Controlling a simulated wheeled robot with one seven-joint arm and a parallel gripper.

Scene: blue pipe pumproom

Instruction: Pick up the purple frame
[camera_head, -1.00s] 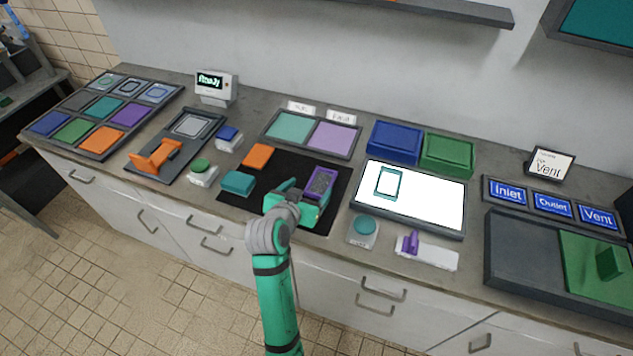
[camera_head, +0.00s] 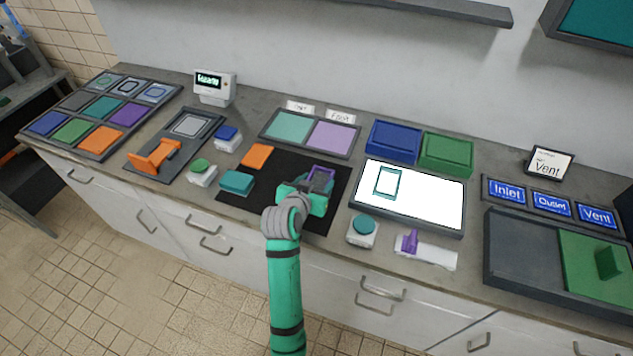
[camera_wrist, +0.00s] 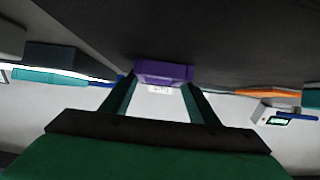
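The purple frame (camera_head: 323,171) lies on the black mat (camera_head: 262,202) in the head view, its near part hidden behind my gripper (camera_head: 318,186). In the wrist view the purple frame (camera_wrist: 163,72) sits at the ends of my gripper's two dark green fingers (camera_wrist: 161,88). The fingers stand apart, one toward each side of the frame. I cannot tell whether they touch it.
A teal block (camera_head: 237,183) and an orange block (camera_head: 257,156) lie on the left of the mat. A lit white panel (camera_head: 430,200) is to its right. A teal button (camera_head: 364,225) stands near the front edge. Green and purple tiles (camera_head: 331,135) lie behind.

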